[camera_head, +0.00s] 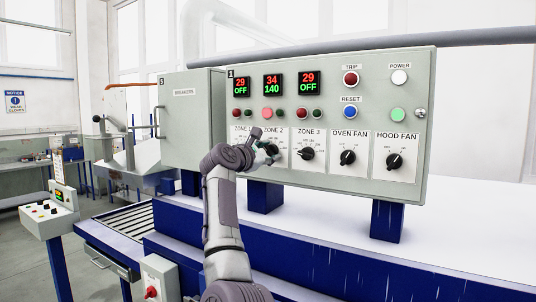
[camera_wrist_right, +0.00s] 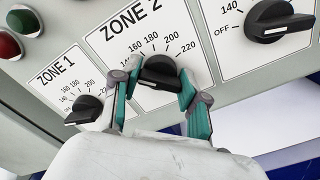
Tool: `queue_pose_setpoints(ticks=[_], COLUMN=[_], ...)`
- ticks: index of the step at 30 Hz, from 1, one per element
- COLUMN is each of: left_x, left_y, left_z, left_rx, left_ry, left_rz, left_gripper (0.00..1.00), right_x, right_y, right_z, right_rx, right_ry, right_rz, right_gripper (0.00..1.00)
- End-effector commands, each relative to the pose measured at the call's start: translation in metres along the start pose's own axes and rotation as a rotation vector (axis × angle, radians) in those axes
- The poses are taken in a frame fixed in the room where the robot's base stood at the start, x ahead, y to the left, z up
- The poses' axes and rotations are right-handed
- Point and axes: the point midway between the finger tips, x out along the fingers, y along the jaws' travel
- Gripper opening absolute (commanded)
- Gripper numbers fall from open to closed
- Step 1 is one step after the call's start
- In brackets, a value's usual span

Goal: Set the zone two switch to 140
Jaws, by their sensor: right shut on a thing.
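The zone two switch is a black rotary knob (camera_wrist_right: 158,70) on a white ZONE 2 plate in the right wrist view. My right gripper (camera_wrist_right: 158,92) is shut on this knob, with one green-and-grey finger on each side of it. Marks from 140 to 220 show around the knob; its exact pointing is hard to tell behind the fingers. In the head view my right gripper (camera_head: 268,152) is at the zone two plate and covers part of it. The zone two display (camera_head: 272,84) reads 34 in red above 140 in green. My left gripper is not in view.
The zone one knob (camera_wrist_right: 86,108) is close on the left of my fingers, and the zone three knob (camera_head: 307,153) is on the right. Oven fan (camera_head: 348,157) and hood fan (camera_head: 395,161) knobs are farther right. The control box (camera_head: 330,105) stands above a white-topped blue machine.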

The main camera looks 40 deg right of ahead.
Motion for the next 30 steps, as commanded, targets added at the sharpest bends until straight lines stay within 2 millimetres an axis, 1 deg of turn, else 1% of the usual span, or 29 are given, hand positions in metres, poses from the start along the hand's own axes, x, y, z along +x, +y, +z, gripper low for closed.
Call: queue_pose_setpoints(ticks=[6,7,9,11,19,22,26,30], left_x=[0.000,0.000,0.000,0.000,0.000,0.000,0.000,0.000], left_y=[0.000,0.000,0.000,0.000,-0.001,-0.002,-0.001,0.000], left_z=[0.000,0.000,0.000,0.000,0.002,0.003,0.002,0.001], left_rx=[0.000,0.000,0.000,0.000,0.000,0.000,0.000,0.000], left_ry=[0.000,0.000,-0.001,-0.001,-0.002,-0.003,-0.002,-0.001], left_rz=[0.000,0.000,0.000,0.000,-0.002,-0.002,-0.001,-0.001], left_gripper=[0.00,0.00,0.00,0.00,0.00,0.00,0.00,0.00], right_x=[0.000,0.000,0.000,0.000,0.000,-0.005,-0.022,-0.053], right_y=[0.001,0.001,0.001,0.001,0.000,0.001,0.001,0.001], right_z=[0.001,0.001,0.001,0.001,0.001,0.000,-0.001,-0.001], right_rx=[0.001,0.001,0.000,0.000,-0.001,0.000,0.001,0.002], right_ry=[-0.002,-0.002,-0.002,-0.001,-0.001,0.000,0.001,0.003], right_rz=[0.002,0.002,0.001,0.001,0.000,0.001,0.003,0.004], right_gripper=[0.09,0.49,0.60,0.69,0.69,0.69,0.69,0.69])
